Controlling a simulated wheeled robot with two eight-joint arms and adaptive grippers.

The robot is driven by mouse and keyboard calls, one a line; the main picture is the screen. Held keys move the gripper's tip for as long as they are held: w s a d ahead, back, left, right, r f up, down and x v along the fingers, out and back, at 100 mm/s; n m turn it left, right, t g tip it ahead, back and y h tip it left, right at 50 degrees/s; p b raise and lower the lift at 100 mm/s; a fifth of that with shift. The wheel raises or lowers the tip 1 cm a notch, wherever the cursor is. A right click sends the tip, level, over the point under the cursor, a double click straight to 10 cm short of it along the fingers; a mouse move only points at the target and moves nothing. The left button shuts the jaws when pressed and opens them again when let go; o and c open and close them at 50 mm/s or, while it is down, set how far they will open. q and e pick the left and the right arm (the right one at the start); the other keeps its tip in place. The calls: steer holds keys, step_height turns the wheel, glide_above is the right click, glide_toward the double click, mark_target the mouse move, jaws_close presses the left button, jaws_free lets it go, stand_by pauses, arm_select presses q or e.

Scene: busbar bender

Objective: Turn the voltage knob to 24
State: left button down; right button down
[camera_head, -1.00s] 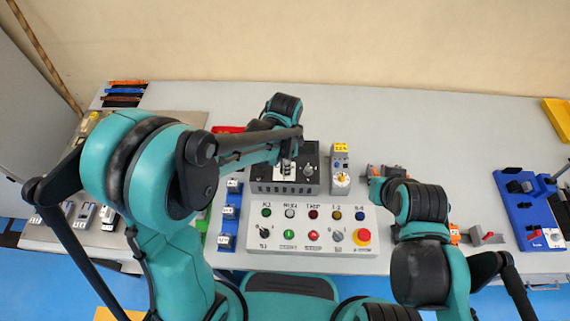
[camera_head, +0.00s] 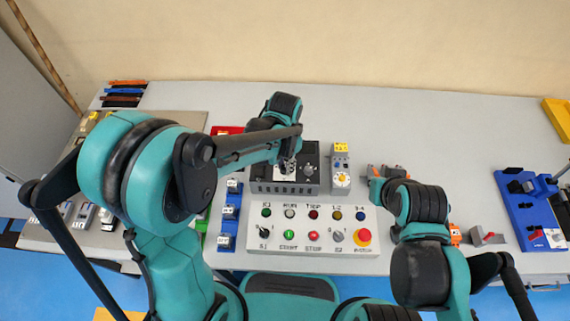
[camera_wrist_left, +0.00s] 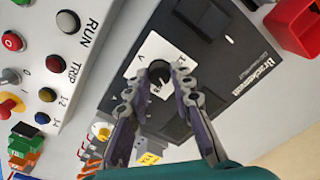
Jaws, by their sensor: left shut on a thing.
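The dark power supply box (camera_head: 285,187) stands behind the grey button panel. The voltage knob (camera_wrist_left: 160,74) is a small dark round knob on a white plate (camera_wrist_left: 145,55) marked V, seen in the left wrist view. My left gripper (camera_wrist_left: 157,90) is shut on the knob, with one finger on each side of it. In the head view the left gripper (camera_head: 287,167) is over the left part of the box front and hides this knob. The knob's pointer and scale numbers cannot be read. My right arm hangs right of the panel; its gripper state is unclear.
The button panel (camera_head: 275,247) with lamps, switches and a red stop button (camera_head: 363,236) lies in front. A grey unit with a dial (camera_head: 341,180) stands right of the box. A red bin (camera_wrist_left: 300,22) is close by.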

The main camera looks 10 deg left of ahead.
mark_target(284, 167)
arm_select(q)
steer(key=n, duration=0.5)
stand_by(0.6)
steer(key=c, duration=1.3)
jaws_free()
step_height(284, 167, up, 12)
